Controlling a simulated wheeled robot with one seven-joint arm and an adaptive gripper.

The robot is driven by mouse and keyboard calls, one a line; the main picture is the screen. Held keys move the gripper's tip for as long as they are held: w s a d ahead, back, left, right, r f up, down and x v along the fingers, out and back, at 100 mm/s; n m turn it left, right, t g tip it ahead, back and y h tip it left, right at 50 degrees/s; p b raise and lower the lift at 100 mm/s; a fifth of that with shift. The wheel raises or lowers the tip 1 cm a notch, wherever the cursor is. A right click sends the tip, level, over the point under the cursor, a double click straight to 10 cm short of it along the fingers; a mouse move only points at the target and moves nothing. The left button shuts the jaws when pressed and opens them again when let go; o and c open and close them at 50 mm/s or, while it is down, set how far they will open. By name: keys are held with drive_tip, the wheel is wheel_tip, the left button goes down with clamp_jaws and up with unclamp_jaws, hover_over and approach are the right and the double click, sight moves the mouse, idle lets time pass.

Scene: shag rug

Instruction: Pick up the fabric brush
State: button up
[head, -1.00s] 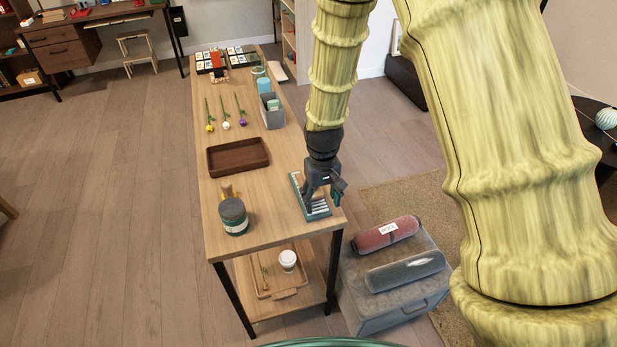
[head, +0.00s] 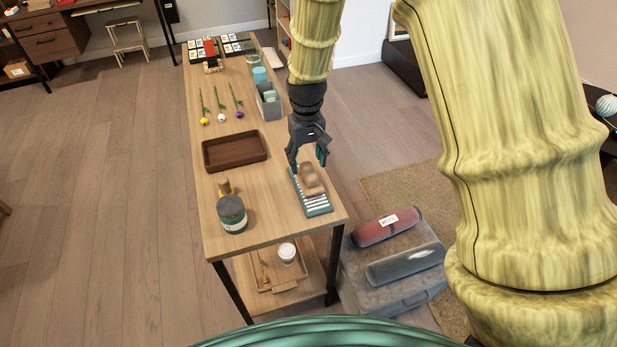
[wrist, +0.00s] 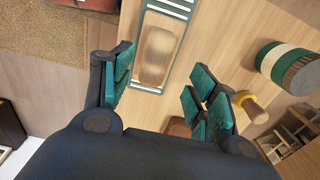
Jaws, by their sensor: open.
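A tan wooden oval block that looks like the fabric brush (head: 311,180) lies on a teal tray with white slats (head: 319,210), near the table's right edge. In the wrist view the brush (wrist: 156,54) lies beyond the fingers, between their two sides, on the tray (wrist: 149,88). My gripper (head: 307,162) is open and empty, above the far end of the tray and apart from the brush. Its teal-padded fingers (wrist: 161,75) are spread in the wrist view. The brush's underside is hidden.
A dark green jar (head: 232,214) and a small wooden-yellow item (head: 225,187) stand left of the tray. A brown empty tray (head: 235,151) and several flowers lie farther back. A grey box (head: 390,280) with two rolled items stands right of the table.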

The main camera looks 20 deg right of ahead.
sight(310, 171)
drive_tip(key=shift+s+d+f+p, duration=0.15)
drive_tip(key=shift+f+p, duration=0.25)
drive_tip(key=shift+f, duration=0.55)
drive_tip(key=shift+s+d+f+p, duration=0.15)
drive_tip(key=shift+f+p, duration=0.2)
drive_tip(key=shift+f, duration=1.45)
drive_tip(key=c, duration=1.2)
drive_tip(key=shift+w+r, duration=0.1)
drive_tip(key=shift+r, duration=0.05)
drive_tip(key=shift+c, duration=0.2)
drive_tip(key=shift+r+b, duration=0.5)
drive_tip(key=shift+r, duration=0.85)
drive_tip(key=shift+s+r, duration=0.2)
drive_tip(key=shift+r, duration=0.05)
drive_tip(key=s+a+b, duration=0.1)
drive_tip(key=s+a, duration=0.1)
drive_tip(key=s, duration=0.5)
drive_tip(key=s+a+r+b, duration=0.1)
drive_tip(key=s+b, duration=0.1)
drive_tip(key=s, duration=0.6)
drive_tip(key=shift+a+r, duration=0.3)
drive_tip(key=shift+a, duration=0.05)
drive_tip(key=shift+s, duration=0.1)
